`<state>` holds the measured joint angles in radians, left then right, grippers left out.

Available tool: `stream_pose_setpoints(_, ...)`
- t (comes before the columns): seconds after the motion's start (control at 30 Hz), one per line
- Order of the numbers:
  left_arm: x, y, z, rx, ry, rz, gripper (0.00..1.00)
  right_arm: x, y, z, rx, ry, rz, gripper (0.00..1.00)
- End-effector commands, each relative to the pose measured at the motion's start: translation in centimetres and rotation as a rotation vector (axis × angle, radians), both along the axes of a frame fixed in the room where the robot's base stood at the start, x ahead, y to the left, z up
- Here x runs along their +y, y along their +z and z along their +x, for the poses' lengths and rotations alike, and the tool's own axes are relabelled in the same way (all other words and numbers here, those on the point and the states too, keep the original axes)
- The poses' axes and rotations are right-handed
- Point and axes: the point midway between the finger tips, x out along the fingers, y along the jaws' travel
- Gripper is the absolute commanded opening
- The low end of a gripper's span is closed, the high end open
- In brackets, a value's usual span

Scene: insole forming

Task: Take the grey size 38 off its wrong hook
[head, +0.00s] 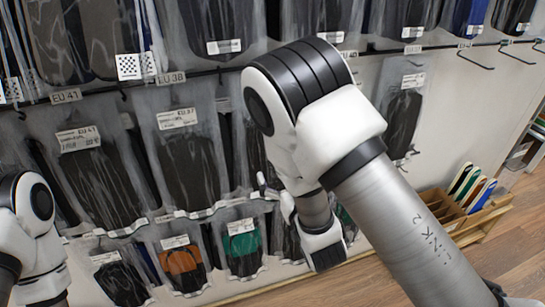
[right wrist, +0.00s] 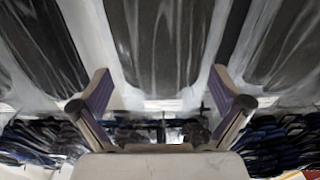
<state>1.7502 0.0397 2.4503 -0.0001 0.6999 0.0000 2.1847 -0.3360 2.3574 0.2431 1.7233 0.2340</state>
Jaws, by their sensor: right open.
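Dark grey insoles in clear packs hang on the wall rack. One pack (head: 190,160) hangs below the EU 38 rail tag (head: 171,78); its own label seems to read EU 37. Another pack (head: 95,180) hangs below the EU 41 tag (head: 66,96) with a label like EU 41. I cannot tell which pack is the grey size 38; my right arm covers part of the rack. My right gripper (right wrist: 163,92) is open and empty, with a dark pack (right wrist: 165,45) beyond its spread fingers. In the head view it is mostly hidden. My left gripper is out of view.
More packs hang above, and a lower row holds an orange pack (head: 182,262) and a green one (head: 242,246). Empty hooks (head: 520,52) stick out at the upper right. A wooden box (head: 485,222) with coloured insoles stands on the floor at right.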

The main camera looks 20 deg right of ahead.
Motion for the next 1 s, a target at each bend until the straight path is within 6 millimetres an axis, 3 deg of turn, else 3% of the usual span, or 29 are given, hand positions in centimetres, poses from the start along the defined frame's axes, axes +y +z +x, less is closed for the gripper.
stream_pose_setpoints(0.3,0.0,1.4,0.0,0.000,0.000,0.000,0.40,0.4,0.4,4.5,0.001,-0.001,0.001,1.00)
stream_pose_setpoints(0.57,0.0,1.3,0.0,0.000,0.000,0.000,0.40,0.4,0.2,5.1,0.004,0.000,0.000,1.00)
stream_pose_setpoints(0.7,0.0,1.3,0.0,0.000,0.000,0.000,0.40,0.4,0.2,5.1,0.004,0.000,-0.001,0.50)
stream_pose_setpoints(0.73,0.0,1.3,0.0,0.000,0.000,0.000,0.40,0.4,0.2,5.1,0.004,0.000,-0.001,0.46)
stream_pose_setpoints(1.0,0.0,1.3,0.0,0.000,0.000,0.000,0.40,0.4,0.2,5.1,0.004,0.000,-0.001,0.46)
